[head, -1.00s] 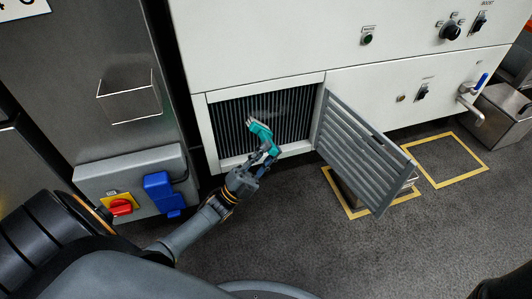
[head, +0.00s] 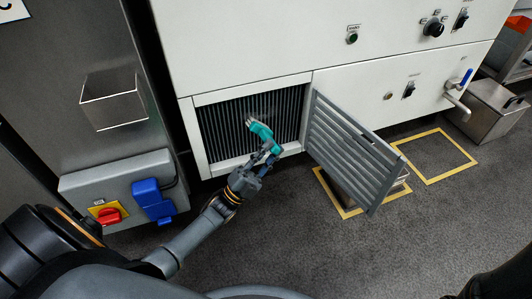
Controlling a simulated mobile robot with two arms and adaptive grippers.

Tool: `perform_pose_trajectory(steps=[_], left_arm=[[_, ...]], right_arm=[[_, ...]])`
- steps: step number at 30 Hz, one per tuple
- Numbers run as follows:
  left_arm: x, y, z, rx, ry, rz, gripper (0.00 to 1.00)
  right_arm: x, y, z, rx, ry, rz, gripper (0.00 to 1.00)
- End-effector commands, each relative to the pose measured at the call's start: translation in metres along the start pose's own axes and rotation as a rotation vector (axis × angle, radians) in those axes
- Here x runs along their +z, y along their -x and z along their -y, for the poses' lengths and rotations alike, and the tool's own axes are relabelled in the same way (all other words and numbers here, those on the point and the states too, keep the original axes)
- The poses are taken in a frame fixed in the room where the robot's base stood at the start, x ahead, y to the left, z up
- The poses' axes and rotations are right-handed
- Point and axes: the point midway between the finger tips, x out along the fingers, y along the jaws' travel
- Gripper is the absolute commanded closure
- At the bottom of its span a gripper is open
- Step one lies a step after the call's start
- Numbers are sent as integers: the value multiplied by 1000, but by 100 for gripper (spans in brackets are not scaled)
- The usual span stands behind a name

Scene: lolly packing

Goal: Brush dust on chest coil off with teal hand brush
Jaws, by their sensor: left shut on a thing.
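The teal hand brush (head: 263,133) is held in my left gripper (head: 264,160), which is shut on it. The brush's upper end is in front of the chest coil (head: 222,129), a dark finned panel in an opening low in the white cabinet. A faint pale patch of dust (head: 262,108) shows on the fins near the top of the brush. I cannot tell whether the bristles touch the fins. My right gripper is not in view.
A grey louvred door (head: 350,150) stands open to the right of the coil. A grey box with a red switch (head: 108,215) and a blue plug (head: 152,200) is at left. A metal bin (head: 488,111) and a yellow floor outline (head: 436,157) are at right.

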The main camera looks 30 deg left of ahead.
Motion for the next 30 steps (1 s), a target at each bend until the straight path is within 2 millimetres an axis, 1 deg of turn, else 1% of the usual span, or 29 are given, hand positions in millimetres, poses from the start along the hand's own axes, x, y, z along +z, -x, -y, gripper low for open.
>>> perform_pose_trajectory(steps=[7, 20, 30], left_arm=[[1, -10, -9, -1, 0, 2, 100], [1, -12, -12, -1, 0, 2, 100], [1, -26, -25, -1, 0, 1, 100]], right_arm=[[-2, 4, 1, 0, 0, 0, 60], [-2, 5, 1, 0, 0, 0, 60], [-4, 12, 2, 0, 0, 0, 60]])
